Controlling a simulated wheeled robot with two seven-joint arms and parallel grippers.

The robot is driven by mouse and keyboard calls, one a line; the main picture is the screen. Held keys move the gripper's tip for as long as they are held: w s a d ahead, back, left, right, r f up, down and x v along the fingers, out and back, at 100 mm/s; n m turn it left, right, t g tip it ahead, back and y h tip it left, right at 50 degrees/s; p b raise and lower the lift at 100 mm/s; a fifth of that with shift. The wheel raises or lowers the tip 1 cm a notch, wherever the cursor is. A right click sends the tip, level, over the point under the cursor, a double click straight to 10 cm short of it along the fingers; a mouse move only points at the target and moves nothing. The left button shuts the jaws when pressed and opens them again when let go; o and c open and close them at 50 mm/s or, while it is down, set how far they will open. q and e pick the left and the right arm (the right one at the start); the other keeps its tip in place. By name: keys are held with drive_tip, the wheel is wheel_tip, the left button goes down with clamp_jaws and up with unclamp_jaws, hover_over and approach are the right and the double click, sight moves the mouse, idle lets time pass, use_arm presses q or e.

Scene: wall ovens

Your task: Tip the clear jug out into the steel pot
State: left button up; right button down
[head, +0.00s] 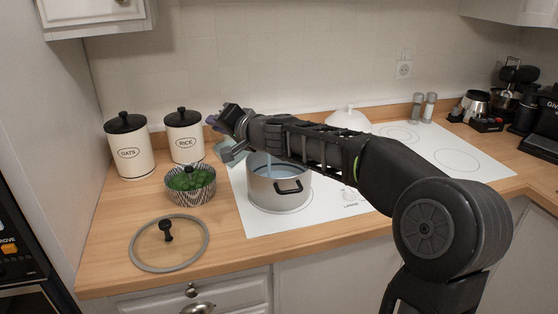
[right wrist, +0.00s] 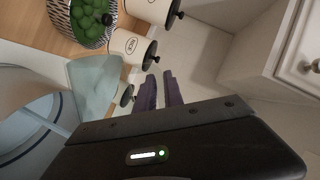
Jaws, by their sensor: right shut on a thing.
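The steel pot (head: 280,195) stands open on the white hob, with its black handle toward the front. My right gripper (head: 222,132) is above the pot's left rim, shut on the clear jug (head: 230,152). The jug is mostly hidden by the gripper; it shows tilted in the right wrist view (right wrist: 95,85), over the edge of the pot (right wrist: 32,125). A thin pale-blue stream falls into the pot. The purple fingers (right wrist: 160,91) show in the right wrist view, but their hold on the jug is hidden. My left gripper is not in view.
A patterned bowl of green items (head: 190,186) stands left of the pot. A glass lid (head: 168,245) lies in front. OATS (head: 130,148) and RICE (head: 185,138) canisters stand behind. A white domed thing (head: 348,120) and two shakers (head: 423,107) stand behind my arm.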

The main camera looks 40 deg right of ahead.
drive_tip(key=shift+s+d+r+m+p, duration=0.1)
drive_tip(key=shift+d+r+m+p, duration=0.15)
drive_tip(key=shift+r, duration=0.3)
drive_tip(key=shift+s+d+r+m+p, duration=0.1)
drive_tip(key=shift+d+r+m, duration=0.25)
drive_tip(key=shift+r, duration=0.15)
idle(0.4)
drive_tip(key=shift+s+d+r+m+t+y+p, duration=0.1)
drive_tip(key=shift+d+r+m+t+y+p, duration=0.5)
drive_tip(key=shift+r, duration=0.25)
idle(0.4)
